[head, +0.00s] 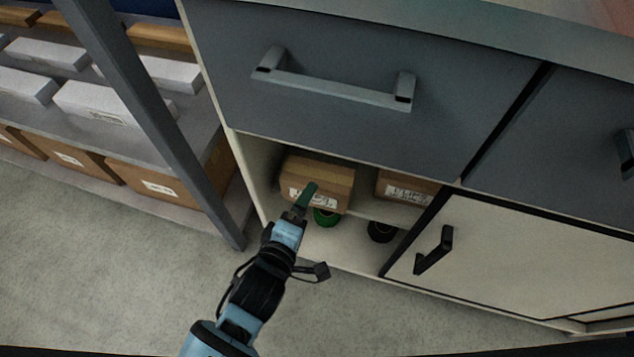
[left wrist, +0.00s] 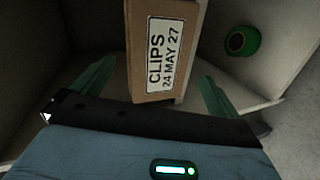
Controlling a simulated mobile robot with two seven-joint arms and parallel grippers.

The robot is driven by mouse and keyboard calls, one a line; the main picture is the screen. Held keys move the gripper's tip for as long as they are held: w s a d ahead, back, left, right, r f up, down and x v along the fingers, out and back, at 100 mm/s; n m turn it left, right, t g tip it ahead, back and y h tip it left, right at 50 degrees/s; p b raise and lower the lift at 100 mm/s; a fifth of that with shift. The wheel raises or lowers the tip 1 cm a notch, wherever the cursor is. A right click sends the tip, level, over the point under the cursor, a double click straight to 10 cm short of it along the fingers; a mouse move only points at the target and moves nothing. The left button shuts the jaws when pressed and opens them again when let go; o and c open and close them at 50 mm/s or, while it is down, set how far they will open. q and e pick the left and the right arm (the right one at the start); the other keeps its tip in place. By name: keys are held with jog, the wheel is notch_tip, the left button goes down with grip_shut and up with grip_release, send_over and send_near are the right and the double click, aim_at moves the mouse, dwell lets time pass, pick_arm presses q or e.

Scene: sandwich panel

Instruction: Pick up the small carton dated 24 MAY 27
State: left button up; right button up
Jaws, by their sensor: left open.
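The small carton reading "CLIPS 24 MAY 27" is a brown box with a white label; in the left wrist view the carton (left wrist: 186,50) stands between my left gripper's two green fingers. My left gripper (left wrist: 158,88) is open, with a gap on each side of the carton. In the head view a carton (head: 318,180) sits on the shelf in the open cabinet, and my left gripper (head: 306,198) is in front of it, covering part of its label. A second carton (head: 405,188) stands to its right, its label too small to read. My right gripper is not in view.
A green roll (head: 326,217) and a black roll (head: 381,232) lie below the cartons; the green roll (left wrist: 242,41) also shows in the left wrist view. A grey drawer (head: 350,130) is above. A white door with a black handle (head: 434,250) is at right. A shelving post (head: 150,115) stands at left.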

aim_at(335, 182)
pick_arm(q)
jog(key=b+x, duration=0.2)
jog(key=x, duration=0.3)
jog(key=shift+w+a+r, duration=0.1)
jog(key=shift+w+a, duration=0.05)
jog(key=shift+w, duration=0.1)
jog(key=c, duration=0.7)
jog(key=shift+c, duration=0.2)
jog(key=shift+r, duration=0.15)
